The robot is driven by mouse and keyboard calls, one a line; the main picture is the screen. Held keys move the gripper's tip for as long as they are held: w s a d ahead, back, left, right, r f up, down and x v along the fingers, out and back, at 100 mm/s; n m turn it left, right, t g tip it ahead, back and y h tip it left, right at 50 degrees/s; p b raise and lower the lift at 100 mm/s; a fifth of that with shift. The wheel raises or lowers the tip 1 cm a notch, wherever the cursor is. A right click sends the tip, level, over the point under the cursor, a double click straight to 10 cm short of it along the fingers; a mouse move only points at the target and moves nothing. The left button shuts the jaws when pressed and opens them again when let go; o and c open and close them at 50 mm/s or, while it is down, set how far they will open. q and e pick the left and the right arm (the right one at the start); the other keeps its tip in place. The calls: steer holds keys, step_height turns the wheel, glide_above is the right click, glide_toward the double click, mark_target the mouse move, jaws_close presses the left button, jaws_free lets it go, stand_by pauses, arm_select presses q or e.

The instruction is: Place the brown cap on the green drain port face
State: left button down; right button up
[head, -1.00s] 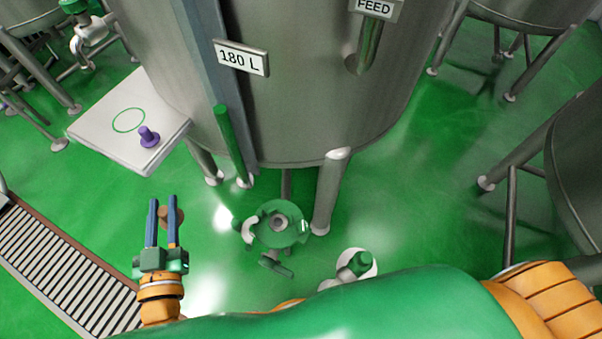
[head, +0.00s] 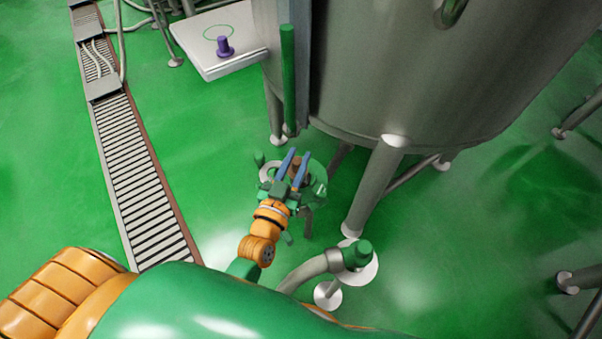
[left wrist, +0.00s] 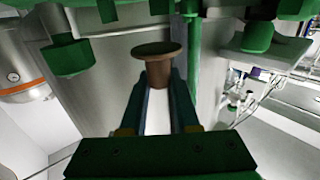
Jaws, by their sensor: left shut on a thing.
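My left gripper (head: 294,164) is shut on the brown cap (head: 297,160); the blue fingers hold it by its stem. In the left wrist view the brown cap (left wrist: 157,72) is upright between the fingers, with its wide round flange on top. The green drain port (head: 320,185) hangs low under the steel tank, and my gripper partly covers it in the head view. Green fittings (left wrist: 70,57) show above the cap in the left wrist view. The port face is not clearly seen, and I cannot tell the gap between it and the cap. My right gripper is not in view.
Steel tank legs (head: 372,185) stand right of the port, and a green pipe (head: 288,80) runs down behind it. A floor grate (head: 140,170) lies left.

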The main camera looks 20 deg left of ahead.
arm_select(q)
steer(key=f, duration=0.1)
steer(key=f+b, duration=0.1)
steer(key=f, duration=0.1)
steer(key=shift+w+d+f+b, duration=0.25)
steer(key=shift+w+d+b, duration=0.05)
steer(key=shift+w+b, duration=0.05)
steer(key=shift+f, duration=0.35)
steer(key=shift+r, duration=0.1)
steer(key=shift+f, duration=0.2)
steer(key=c, duration=0.6)
jaws_free()
steer(key=shift+c, duration=0.2)
steer(key=shift+r, duration=0.15)
